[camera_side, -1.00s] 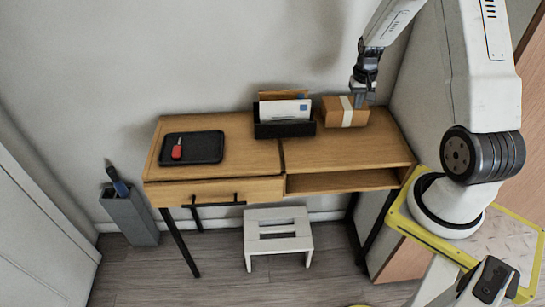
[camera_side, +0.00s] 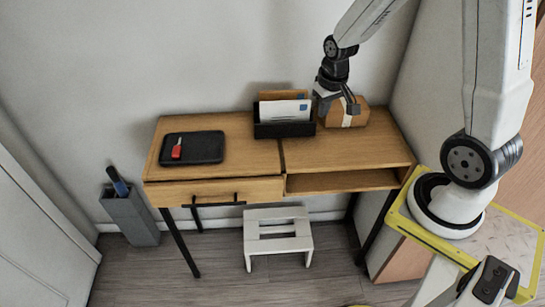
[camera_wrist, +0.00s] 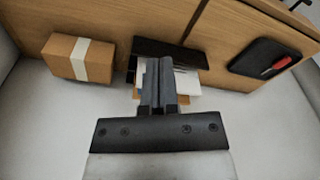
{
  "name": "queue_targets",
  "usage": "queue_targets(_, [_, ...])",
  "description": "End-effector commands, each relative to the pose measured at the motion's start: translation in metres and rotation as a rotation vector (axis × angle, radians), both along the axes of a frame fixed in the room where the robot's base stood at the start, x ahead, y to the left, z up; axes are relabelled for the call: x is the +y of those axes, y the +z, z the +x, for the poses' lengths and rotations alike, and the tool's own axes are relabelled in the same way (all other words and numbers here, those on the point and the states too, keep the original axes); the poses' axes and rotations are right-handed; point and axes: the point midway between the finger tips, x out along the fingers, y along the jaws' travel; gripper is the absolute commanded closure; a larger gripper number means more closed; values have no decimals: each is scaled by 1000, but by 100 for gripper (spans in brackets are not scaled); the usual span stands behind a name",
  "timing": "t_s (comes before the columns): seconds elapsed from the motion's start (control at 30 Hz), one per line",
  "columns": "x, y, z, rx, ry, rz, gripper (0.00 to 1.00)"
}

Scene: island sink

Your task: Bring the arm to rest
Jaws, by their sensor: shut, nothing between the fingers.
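My gripper (camera_side: 339,106) is shut and empty. In the side view it hangs over the right part of the wooden desk (camera_side: 345,152), in front of the small cardboard box (camera_side: 357,120) and hiding part of it. In the wrist view my gripper (camera_wrist: 159,82) points toward the black letter holder (camera_wrist: 188,54), which it partly covers, and the box (camera_wrist: 78,58) with its pale tape band lies to the left, apart from the fingers.
The letter holder (camera_side: 285,130) with envelopes stands beside the box. A black tray (camera_side: 192,148) with a red-handled key (camera_side: 177,149) lies on the desk's left. Above the desk is free room.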

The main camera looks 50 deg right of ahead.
Motion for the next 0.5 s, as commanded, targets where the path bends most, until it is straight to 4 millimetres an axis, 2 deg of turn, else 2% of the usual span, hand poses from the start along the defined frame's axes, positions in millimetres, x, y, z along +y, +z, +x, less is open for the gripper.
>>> queue_targets(0.03, [19,6,-5,-14,53,-5,100])
queue_targets(0.2, [70,17,-25,-58,201,-16,100])
queue_targets(0.33, [95,21,-41,-81,284,-19,100])
queue_targets(0.5, [110,23,-53,-97,340,-21,100])
